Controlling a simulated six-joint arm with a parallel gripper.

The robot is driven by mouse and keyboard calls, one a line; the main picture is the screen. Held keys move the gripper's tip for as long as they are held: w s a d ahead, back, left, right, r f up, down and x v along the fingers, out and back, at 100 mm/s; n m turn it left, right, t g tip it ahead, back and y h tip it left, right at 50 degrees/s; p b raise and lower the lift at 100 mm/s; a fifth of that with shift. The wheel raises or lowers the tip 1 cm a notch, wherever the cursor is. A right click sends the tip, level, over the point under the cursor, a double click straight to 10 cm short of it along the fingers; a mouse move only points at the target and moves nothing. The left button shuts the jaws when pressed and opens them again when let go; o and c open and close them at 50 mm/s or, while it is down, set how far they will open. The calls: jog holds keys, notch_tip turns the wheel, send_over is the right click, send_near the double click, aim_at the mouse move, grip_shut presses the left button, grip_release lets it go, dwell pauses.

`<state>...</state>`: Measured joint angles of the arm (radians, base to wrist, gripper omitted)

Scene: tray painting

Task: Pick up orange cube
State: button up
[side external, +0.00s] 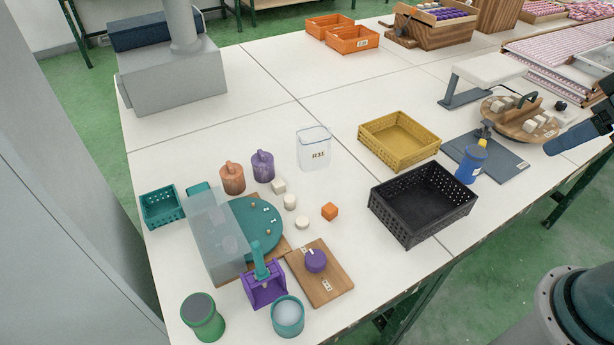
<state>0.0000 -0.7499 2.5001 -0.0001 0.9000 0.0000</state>
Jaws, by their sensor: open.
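The orange cube (329,211) sits on the white table, right of the pale round pieces and left of the black crate. It stands clear, with bare table around it and nothing touching it. I cannot make out my gripper's fingers; only a dark blue and black part of what looks like my arm shows at the right edge, far from the cube.
Pale pieces (289,202) lie left of the cube, beside a teal round tray (262,235). A wooden board (338,279) with a purple knob is in front. A black crate (468,200), yellow crate (372,136) and clear container (313,148) stand around.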

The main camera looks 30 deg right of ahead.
jog(key=m+g, duration=0.6)
jog(key=m, duration=1)
send_over(330, 208)
notch_tip(330, 208, down, 21)
jog(key=shift+f, duration=0.2)
jog(key=shift+f, duration=0.1)
jog(key=shift+f, duration=4.15)
